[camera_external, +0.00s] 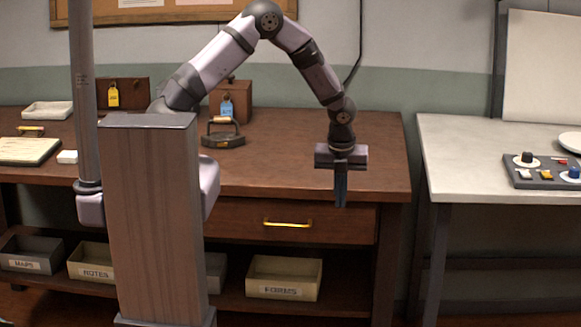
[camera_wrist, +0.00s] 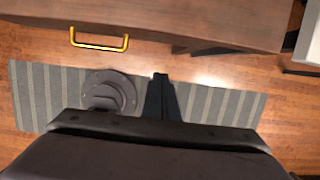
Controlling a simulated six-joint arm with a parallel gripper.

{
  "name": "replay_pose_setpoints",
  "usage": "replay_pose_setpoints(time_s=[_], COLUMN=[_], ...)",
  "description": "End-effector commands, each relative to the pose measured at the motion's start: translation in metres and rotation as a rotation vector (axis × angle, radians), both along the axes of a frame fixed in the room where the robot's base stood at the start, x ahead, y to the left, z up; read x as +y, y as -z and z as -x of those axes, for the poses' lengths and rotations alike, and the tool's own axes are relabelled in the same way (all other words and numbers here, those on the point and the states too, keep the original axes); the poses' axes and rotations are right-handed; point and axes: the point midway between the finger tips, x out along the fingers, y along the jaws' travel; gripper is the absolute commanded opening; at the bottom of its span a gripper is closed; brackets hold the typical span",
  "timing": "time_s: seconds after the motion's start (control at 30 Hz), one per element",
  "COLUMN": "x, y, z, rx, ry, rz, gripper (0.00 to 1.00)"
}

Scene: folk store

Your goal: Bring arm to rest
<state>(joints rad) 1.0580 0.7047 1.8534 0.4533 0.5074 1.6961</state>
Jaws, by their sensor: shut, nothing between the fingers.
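My gripper (camera_external: 340,190) hangs pointing down at the end of my raised, bent arm, in front of the right part of the brown wooden desk (camera_external: 375,150). Its fingers are together and hold nothing. In the wrist view my gripper (camera_wrist: 160,78) also shows with its fingers closed, above the floor and a striped grey mat (camera_wrist: 215,105). The desk's drawer (camera_external: 240,222) with a brass handle (camera_external: 287,224) is closed, to the left of and behind my gripper.
Labelled trays, including FORMS (camera_external: 284,278), sit below. A white table (camera_external: 470,150) with a control panel (camera_external: 540,172) stands right.

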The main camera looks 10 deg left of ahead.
Motion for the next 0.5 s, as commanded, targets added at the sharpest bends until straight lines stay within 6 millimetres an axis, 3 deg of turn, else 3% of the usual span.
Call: replay_pose_setpoints(time_s=[0.33, 0.5], x=[0.0002, 0.001], y=[-0.0015, -0.0012], z=[0.0008, 0.0008], rx=[0.001, 0.001], ry=[-0.021, -0.161], rz=[0.004, 0.036], gripper=[0.0, 0.0])
